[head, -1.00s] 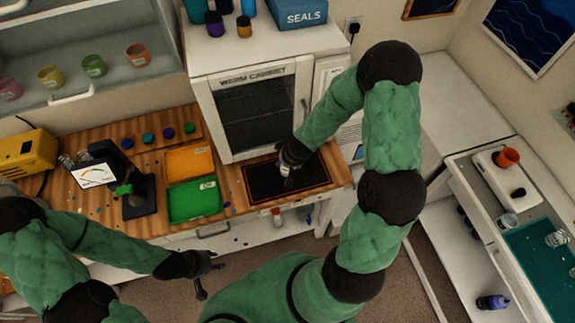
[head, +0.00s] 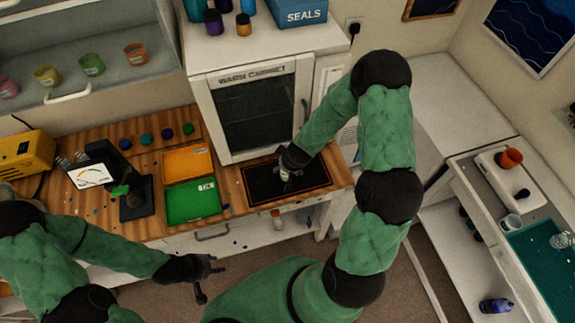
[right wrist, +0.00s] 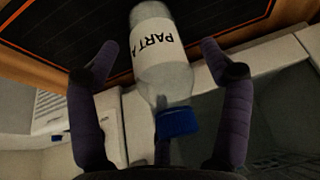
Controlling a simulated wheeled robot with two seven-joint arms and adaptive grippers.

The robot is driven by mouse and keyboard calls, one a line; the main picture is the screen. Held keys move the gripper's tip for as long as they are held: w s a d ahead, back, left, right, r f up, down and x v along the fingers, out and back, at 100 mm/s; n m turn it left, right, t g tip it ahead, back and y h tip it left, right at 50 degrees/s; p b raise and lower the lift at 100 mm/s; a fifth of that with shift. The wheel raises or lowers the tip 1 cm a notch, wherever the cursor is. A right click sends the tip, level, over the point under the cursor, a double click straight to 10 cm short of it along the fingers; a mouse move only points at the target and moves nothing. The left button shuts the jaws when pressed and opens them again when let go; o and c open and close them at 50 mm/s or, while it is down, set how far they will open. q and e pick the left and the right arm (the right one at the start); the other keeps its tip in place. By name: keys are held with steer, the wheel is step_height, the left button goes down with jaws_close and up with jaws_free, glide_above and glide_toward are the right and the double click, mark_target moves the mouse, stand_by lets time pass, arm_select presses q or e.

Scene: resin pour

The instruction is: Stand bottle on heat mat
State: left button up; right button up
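The bottle (right wrist: 160,60), clear with a white "PART A" label and a blue cap (right wrist: 176,123), shows in the right wrist view between my right gripper's fingers. Its cap end is nearer the wrist and its base end lies toward the black heat mat (right wrist: 230,8). My right gripper (right wrist: 158,55) is open, with a gap on both sides of the bottle. In the head view, my right gripper (head: 287,180) is over the heat mat (head: 318,182) and mostly hides the bottle. Whether the base touches the mat cannot be told. My left gripper (head: 212,278) is open and empty before the bench.
The warm cabinet (head: 205,110) stands right behind the mat. Green (head: 192,203) and orange (head: 187,163) trays lie left of the mat. A scale-like device with a dial (head: 92,175) and a yellow box (head: 25,152) are farther left.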

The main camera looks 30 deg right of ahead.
steer(key=shift+r, duration=0.1)
steer(key=p+v, duration=0.5)
steer(key=v, duration=0.7)
arm_select(q)
step_height(320, 180, up, 5)
steer(key=shift+r, duration=0.1)
arm_select(e)
steer(key=s+a+f+g+y, duration=0.2)
steer(key=s+a+f, duration=0.4)
steer(key=a, duration=0.3)
steer(key=s+a+f+m+g+y, duration=0.1)
steer(key=s+a+f+g+y, duration=0.1)
steer(key=s+a+f, duration=0.4)
steer(key=a+f, duration=0.2)
steer(key=a, duration=0.1)
steer(key=shift+s, duration=0.25)
steer(key=shift+a, duration=0.1)
